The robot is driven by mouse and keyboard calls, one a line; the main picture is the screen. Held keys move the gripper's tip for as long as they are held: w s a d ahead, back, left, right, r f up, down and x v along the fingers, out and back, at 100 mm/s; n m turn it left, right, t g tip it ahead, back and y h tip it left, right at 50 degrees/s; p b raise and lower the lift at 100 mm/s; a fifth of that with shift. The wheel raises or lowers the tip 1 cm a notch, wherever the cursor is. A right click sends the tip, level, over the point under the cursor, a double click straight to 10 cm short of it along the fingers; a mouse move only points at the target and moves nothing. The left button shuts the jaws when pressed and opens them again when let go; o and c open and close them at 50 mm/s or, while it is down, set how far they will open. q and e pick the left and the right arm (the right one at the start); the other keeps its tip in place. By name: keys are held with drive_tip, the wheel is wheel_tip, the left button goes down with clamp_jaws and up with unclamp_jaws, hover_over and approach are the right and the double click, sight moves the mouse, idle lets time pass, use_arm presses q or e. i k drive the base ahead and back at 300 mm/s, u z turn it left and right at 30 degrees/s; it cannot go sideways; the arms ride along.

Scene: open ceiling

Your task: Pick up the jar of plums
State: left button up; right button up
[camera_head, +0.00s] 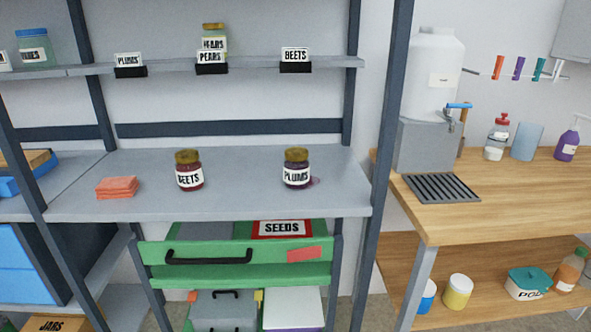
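The jar of plums (296,170) is a small dark jar with a brownish-gold lid and a white label reading "PLUMS". It stands upright on the right part of the grey middle shelf (240,204). Neither of my grippers shows in the head view.
Salmon-coloured folded cloths or pads (116,187) lie left of the beets jar. The upper shelf (180,68) holds a pears jar (214,38) and label holders. A dark upright post (383,150) stands right of the plums. A wooden counter (500,205) lies beyond it.

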sight(297, 163)
drive_tip(key=u, duration=0.55)
drive_tip(key=k, duration=0.65)
drive_tip(key=u, duration=1.05)
drive_tip(key=i, duration=1.15)
drive_tip(key=z, duration=0.7)
drive_tip(key=i, duration=1.05)
drive_tip(key=z, duration=1.05)
